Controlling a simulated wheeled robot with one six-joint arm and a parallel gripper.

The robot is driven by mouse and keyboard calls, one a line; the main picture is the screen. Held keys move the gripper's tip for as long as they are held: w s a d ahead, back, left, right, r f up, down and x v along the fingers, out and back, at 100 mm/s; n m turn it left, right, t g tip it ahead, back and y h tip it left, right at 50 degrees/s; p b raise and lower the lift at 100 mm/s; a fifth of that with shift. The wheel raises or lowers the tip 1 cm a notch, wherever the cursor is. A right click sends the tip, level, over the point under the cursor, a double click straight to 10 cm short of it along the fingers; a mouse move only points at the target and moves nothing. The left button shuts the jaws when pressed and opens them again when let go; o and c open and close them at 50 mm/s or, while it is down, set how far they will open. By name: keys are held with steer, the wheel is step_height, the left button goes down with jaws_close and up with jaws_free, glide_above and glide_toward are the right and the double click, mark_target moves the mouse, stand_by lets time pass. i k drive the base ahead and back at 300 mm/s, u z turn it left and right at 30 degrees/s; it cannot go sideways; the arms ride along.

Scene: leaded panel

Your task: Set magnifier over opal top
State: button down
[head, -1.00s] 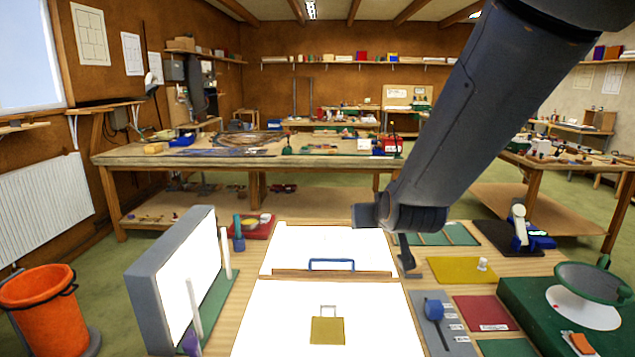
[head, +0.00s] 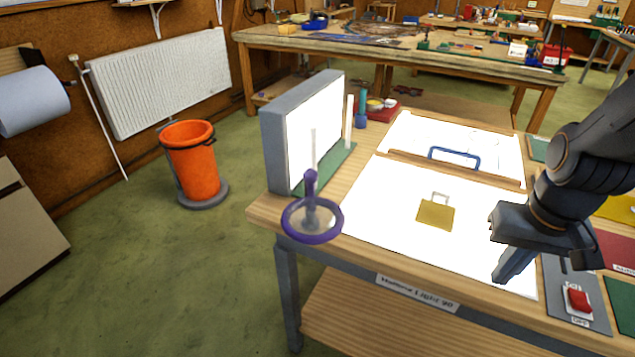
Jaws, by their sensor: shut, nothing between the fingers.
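A purple ring on a purple upright stem, which looks like the magnifier (head: 297,233), is at the front left corner of the wooden bench, overlapping the bench edge in the head view. A clear or pale centre shows inside the ring. The opal top (head: 380,222) is the bright white glowing panel to its right. A flat yellow square (head: 435,215) with a small pale loop lies on that top. My gripper (head: 511,266) points down over the right part of the opal top, well right of the magnifier. It is shut and empty.
An upright lightbox (head: 272,140) with pale rods beside it stands behind the magnifier. A blue handle (head: 455,157) sits on the rear white panel. A red switch (head: 579,300) is at the front right. An orange bucket (head: 192,160) stands on the floor at left, with open floor around it.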

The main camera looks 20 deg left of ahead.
mark_target(311, 176)
steer(key=z, duration=1.35)
steer(key=k, duration=0.85)
steer(key=u, duration=1.65)
